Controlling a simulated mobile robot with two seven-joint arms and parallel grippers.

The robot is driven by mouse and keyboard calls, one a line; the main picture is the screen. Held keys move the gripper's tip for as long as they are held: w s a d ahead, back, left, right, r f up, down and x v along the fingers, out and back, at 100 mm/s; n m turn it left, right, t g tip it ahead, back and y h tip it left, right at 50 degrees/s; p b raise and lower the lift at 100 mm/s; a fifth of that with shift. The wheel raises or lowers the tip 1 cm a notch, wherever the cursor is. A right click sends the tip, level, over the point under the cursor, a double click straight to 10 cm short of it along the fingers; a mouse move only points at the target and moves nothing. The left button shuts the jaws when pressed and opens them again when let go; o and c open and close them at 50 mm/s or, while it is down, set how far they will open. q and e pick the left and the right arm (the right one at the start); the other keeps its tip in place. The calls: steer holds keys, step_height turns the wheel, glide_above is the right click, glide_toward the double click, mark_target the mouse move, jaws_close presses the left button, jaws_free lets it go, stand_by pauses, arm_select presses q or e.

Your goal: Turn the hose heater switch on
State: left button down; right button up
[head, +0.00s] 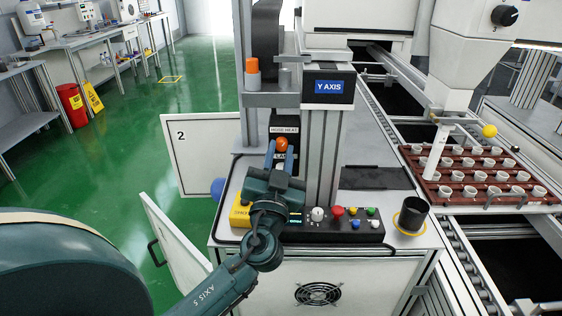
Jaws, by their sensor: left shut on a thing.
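The hose heater switch is on a dark box (285,122) with a "HOSE HEAT" label, at the back of the machine top, left of the Y AXIS post. An orange-red round knob (281,144) shows just below the label. My left gripper (280,152) reaches up to it from the front, its blue fingers on either side, shut on the knob. The gripper hides the lower part of the switch, so I cannot tell its position. My right gripper is not in view.
A black control panel (345,230) with coloured buttons and a knob lies in front. A black cup (412,214) stands at the right corner. The Y AXIS post (322,150) rises close to the right. A red tray of pots (440,187) sits on the conveyor.

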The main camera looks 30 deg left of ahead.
arm_select(q)
steer(key=m+h, duration=0.1)
steer(key=m, duration=0.1)
steer(key=m+h+p, duration=0.1)
steer(key=m, duration=0.1)
steer(key=shift+a+r+m, duration=0.15)
steer(key=shift+r+m, duration=0.05)
steer(key=shift+m, duration=0.1)
steer(key=shift+s+m+h+p, duration=0.1)
steer(key=shift+m+h+p, duration=0.6)
steer(key=shift+m, duration=0.5)
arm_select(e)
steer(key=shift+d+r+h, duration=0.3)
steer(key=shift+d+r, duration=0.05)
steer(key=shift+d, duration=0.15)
arm_select(q)
steer(key=shift+m, duration=0.3)
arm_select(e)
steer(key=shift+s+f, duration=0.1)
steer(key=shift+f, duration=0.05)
arm_select(q)
steer(key=c, duration=1.2)
jaws_free()
steer(key=shift+f, duration=0.1)
